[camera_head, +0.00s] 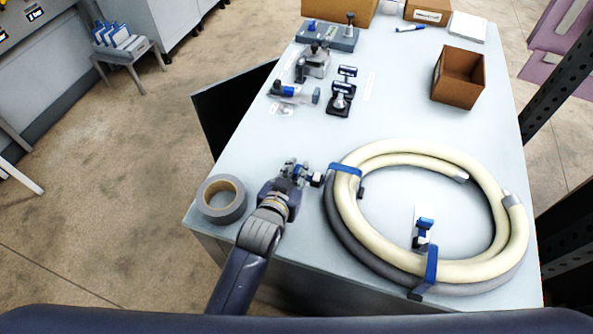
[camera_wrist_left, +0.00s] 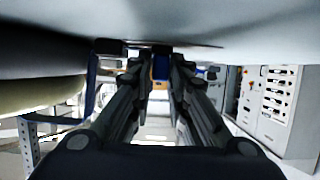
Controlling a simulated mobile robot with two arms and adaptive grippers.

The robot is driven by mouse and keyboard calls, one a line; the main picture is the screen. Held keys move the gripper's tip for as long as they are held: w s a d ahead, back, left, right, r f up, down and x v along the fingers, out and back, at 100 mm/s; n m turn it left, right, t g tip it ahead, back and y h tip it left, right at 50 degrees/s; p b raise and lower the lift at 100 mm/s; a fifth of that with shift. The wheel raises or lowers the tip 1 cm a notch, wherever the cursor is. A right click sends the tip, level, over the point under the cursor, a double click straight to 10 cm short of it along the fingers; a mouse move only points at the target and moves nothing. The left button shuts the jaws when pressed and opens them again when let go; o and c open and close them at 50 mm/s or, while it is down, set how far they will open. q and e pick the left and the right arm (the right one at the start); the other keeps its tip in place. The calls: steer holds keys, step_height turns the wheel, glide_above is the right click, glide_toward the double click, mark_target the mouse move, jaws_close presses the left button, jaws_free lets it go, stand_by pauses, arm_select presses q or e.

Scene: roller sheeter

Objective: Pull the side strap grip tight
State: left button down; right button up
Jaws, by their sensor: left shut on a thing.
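A cream and grey hose coil (camera_head: 375,240) lies on the table, with a blue side strap (camera_head: 346,168) around its left side. The side strap grip (camera_head: 317,180), a small dark and blue piece, sticks out to the left of the coil. My left gripper (camera_head: 305,175) is at this grip, left of the coil and low over the table. In the left wrist view a blue piece (camera_wrist_left: 160,67) shows between the fingertips (camera_wrist_left: 160,58), which are shut on it. The fingers partly hide the grip. My right gripper is not in view.
A second blue strap (camera_head: 431,265) wraps the coil's front, with a blue and dark piece (camera_head: 425,228) inside the ring. A grey tape roll (camera_head: 207,212) lies left of my gripper. A brown box (camera_head: 458,78) and small tools stand farther back. The table middle is clear.

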arm_select(q)
steer(key=a, duration=0.1)
steer(key=w+a+p, duration=0.1)
steer(key=a, duration=0.1)
steer(key=shift+a, duration=0.2)
steer(key=shift+w+a, duration=0.1)
steer(key=shift+a, duration=0.15)
steer(key=shift+d, duration=0.1)
steer(key=c, duration=1.9)
jaws_free()
steer(key=shift+s, duration=0.2)
steer(key=v, duration=1.1)
steer(key=shift+s+r, duration=0.15)
steer(key=shift+s, duration=0.15)
steer(key=shift+a, duration=0.2)
